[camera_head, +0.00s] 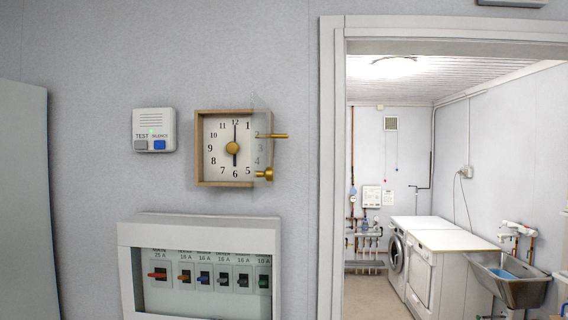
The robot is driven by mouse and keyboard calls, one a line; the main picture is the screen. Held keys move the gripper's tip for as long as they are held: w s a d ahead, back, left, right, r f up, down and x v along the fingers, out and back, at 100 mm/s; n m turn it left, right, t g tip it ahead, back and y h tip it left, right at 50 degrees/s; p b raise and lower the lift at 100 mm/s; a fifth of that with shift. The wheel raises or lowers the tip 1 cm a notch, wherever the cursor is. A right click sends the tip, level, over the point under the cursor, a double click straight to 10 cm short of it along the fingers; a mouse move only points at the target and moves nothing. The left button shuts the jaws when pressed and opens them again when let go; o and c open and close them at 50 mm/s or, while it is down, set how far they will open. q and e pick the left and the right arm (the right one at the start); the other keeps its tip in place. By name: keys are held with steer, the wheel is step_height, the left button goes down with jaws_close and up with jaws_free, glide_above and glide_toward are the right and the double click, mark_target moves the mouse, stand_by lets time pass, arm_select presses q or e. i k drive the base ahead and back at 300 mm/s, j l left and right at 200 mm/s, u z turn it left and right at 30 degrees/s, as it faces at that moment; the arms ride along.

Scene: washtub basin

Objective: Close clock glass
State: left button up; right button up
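The square wooden clock (198,150) hangs on the grey wall, left of the doorway. Its white dial has black numerals, and its hands point to about six o'clock. A clear clock glass (261,112) stands at the right side of the clock, seen nearly edge-on. It sticks out from the frame and looks swung open, with the numerals 2, 3 and 4 paler behind it. A brass rod (277,136) and a brass knob (265,174) show at that side. Neither of my grippers is in view.
A grey alarm box (154,119) is left of the clock. An open breaker panel (199,229) juts out below it. The door frame (331,180) is to the right, leading to a room with washing machines (415,262) and a sink (512,290). A grey-green panel (24,200) stands far left.

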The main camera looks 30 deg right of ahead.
mark_target(269, 173)
steer(key=z, duration=1.05)
